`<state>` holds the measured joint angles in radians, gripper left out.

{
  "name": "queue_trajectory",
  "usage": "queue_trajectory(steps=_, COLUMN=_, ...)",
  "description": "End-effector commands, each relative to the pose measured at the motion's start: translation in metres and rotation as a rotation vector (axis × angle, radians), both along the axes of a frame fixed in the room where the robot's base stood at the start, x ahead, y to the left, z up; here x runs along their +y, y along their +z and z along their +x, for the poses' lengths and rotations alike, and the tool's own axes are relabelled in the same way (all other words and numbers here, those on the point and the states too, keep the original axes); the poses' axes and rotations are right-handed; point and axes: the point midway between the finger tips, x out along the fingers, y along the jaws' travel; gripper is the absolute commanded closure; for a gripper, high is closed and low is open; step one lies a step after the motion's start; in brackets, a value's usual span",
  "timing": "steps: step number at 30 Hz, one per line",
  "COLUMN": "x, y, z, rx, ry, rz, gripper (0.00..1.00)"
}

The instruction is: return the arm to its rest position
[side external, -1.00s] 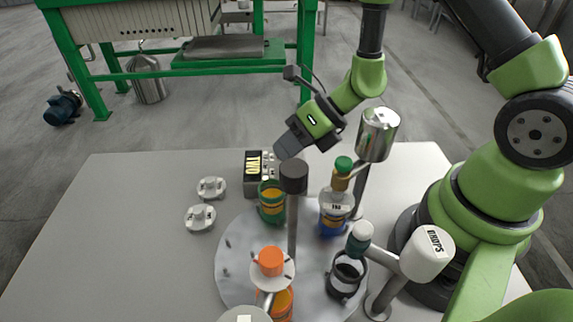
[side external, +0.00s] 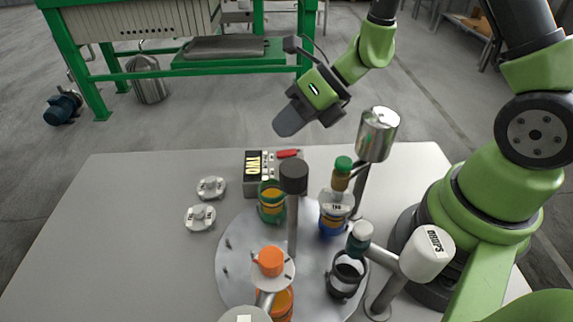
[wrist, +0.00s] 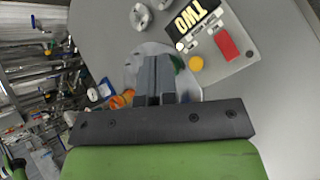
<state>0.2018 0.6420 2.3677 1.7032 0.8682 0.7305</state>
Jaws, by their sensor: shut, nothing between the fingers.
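In the wrist view my gripper's fingers (wrist: 155,76) are together in front of the round metal plate (wrist: 134,67). My arm reaches over from the right, clear of the table.
The round plate (side external: 236,264) carries jars, including a green-rimmed one (side external: 271,203) and a green-capped bottle (side external: 337,207). A dark-topped post (side external: 294,178), a metal cylinder (side external: 378,134) and a white DROPS vessel (side external: 427,252) stand up. The table's left side is clear.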

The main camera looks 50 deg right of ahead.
Motion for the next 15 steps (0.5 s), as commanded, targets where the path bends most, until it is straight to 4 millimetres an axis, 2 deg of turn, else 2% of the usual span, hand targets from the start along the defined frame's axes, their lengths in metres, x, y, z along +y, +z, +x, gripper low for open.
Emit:
queue_trajectory(steps=12, x=0.0, y=-0.0002, z=0.0001, rx=-0.001, ry=0.001, rz=0.0, gripper=1.0)
queue_trajectory(steps=15, x=0.0022, y=0.0059, z=-0.0004, rx=-0.028, ry=0.037, rz=-0.013, gripper=1.0)
